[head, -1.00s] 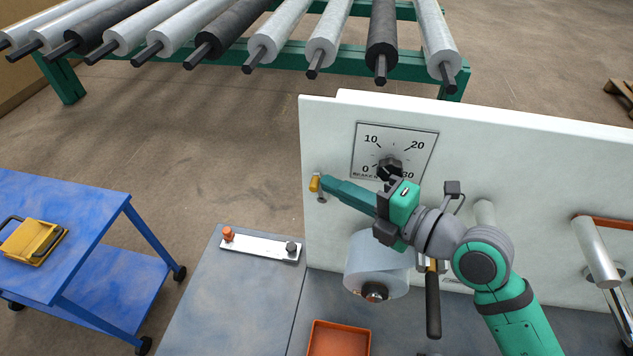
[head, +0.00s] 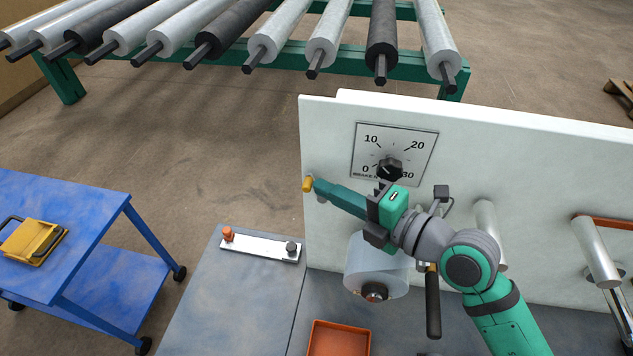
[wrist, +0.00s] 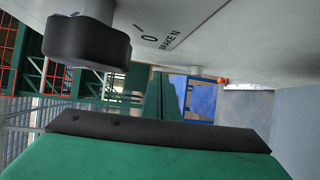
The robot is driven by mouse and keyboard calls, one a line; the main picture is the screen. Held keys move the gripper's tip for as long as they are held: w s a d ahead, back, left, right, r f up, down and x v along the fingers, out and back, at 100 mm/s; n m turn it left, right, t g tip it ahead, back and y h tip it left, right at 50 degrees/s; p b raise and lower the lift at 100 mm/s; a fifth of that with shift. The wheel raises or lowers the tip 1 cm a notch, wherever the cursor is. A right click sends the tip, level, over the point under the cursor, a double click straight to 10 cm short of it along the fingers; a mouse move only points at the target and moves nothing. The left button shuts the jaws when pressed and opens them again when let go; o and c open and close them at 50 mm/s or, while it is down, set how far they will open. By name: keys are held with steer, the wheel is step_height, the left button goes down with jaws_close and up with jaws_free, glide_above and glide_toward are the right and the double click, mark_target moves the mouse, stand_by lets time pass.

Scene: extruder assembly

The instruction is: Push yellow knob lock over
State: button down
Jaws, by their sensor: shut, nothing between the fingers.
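The yellow knob lock (head: 307,184) is a small yellow piece at the left edge of the white upright panel (head: 330,130). My gripper (head: 317,186) is shut and empty. Its fingertips are right beside the yellow lock, on its right side, and look to be touching it. In the wrist view my fingers (wrist: 168,98) point away from the camera, and I cannot make out the yellow lock there.
A black dial knob (head: 389,168) sits on the brake scale plate just above my gripper, large in the wrist view (wrist: 85,40). A film roll (head: 372,262) and black handle (head: 433,305) are below. An orange tray (head: 338,340) lies in front. Left of the panel is free.

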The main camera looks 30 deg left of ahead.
steer(key=shift+s+a+f, duration=0.25)
steer(key=shift+a+f, duration=0.6)
steer(key=shift+s+a+f, duration=0.2)
steer(key=shift+a+f, duration=0.6)
steer(key=shift+a, duration=0.05)
stand_by(0.5)
steer(key=d, duration=0.2)
steer(key=w+d, duration=0.1)
steer(key=shift+w+d+r, duration=0.1)
steer(key=shift+d+r, duration=0.2)
steer(key=shift+d, duration=0.05)
stand_by(0.3)
